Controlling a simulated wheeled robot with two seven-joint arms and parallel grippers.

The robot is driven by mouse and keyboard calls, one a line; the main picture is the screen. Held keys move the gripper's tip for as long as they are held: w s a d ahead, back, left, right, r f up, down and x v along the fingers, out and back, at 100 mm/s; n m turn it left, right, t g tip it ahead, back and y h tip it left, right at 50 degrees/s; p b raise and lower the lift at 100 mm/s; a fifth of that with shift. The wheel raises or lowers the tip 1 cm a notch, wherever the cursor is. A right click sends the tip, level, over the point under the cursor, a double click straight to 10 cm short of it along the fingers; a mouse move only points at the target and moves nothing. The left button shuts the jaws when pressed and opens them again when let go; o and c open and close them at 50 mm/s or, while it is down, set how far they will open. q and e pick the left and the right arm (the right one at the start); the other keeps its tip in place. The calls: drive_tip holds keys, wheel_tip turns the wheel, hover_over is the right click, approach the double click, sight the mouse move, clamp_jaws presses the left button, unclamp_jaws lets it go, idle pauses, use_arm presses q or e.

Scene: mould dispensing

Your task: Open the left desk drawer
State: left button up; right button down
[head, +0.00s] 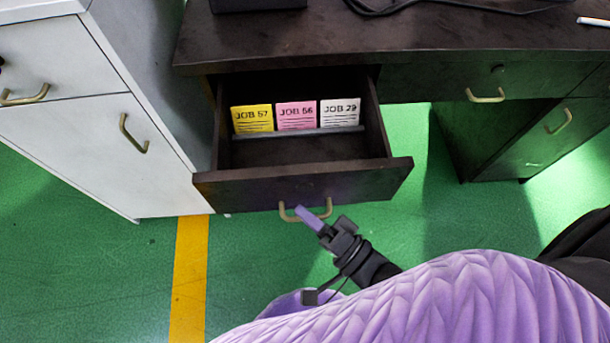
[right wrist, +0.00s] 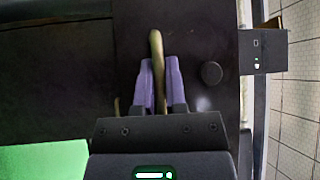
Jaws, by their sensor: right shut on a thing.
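The left desk drawer (head: 305,185) is pulled out from under the dark desk top (head: 400,38), and its inside shows. A yellow JOB 57 card, a pink JOB 56 card and a white JOB 29 card stand in a row inside it. My right gripper (head: 303,212) is at the brass drawer handle (head: 287,214) on the drawer front. In the right wrist view, the purple fingers of my right gripper (right wrist: 160,75) are shut around the handle bar (right wrist: 156,45). My left gripper is not in view.
A white cabinet (head: 75,110) with brass handles stands close at the left. Another desk drawer (head: 450,80) at the right is closed. Cables (head: 400,8) and a pen (head: 593,21) lie on the desk. The green floor (head: 110,260) in front is clear, with a yellow stripe (head: 190,275).

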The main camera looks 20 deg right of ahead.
drive_tip(key=shift+s+a, duration=0.25)
drive_tip(key=shift+s, duration=0.7)
drive_tip(key=shift+s+a, duration=0.25)
drive_tip(key=shift+s, duration=0.65)
drive_tip(key=c, duration=0.7)
unclamp_jaws()
